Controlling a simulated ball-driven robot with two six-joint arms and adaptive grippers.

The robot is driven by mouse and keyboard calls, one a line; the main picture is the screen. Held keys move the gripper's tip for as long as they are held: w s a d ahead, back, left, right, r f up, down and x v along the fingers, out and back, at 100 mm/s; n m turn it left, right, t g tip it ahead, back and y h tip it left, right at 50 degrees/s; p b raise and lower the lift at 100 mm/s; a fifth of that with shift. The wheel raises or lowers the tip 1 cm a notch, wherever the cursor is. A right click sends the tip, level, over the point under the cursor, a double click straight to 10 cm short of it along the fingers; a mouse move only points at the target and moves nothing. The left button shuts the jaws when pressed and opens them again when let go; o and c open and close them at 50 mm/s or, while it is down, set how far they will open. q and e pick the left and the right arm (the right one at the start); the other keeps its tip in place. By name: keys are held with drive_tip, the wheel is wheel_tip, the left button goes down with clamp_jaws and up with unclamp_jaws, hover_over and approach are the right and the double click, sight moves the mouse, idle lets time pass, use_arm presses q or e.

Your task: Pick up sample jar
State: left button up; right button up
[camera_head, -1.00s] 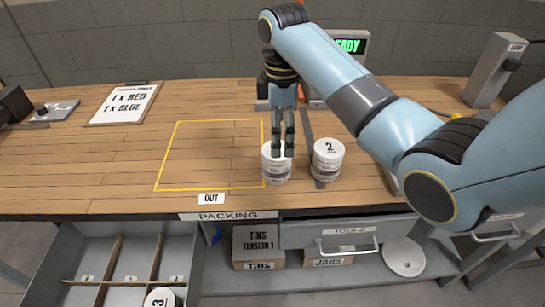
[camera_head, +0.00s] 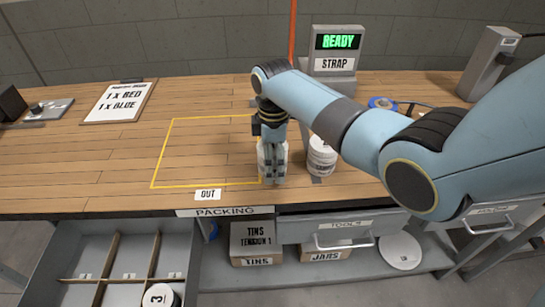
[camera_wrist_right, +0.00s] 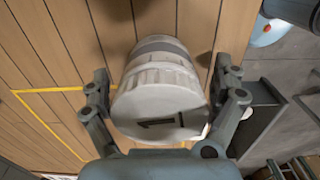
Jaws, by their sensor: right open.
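A white sample jar with a grey band and a "1" on its lid (camera_wrist_right: 158,100) stands on the wooden bench by the right edge of the yellow outline. My right gripper (camera_head: 272,176) is down at this jar and mostly covers it in the head view. In the wrist view the right gripper (camera_wrist_right: 163,80) is open, one finger on each side of the jar; I cannot tell whether they touch it. A second white jar (camera_head: 321,158) stands just right of it, partly behind my arm. A jar marked 3 (camera_head: 160,295) is in the open drawer. My left gripper is out of view.
The yellow-outlined area (camera_head: 210,150) left of the gripper is empty. A READY/STRAP display (camera_head: 336,52) and a grey post (camera_head: 489,63) stand at the back. An order board (camera_head: 119,101) lies at left. The divided drawer (camera_head: 108,240) is open below the bench.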

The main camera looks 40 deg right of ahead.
drive_tip(key=c, duration=1.3)
drive_tip(key=shift+r, duration=0.1)
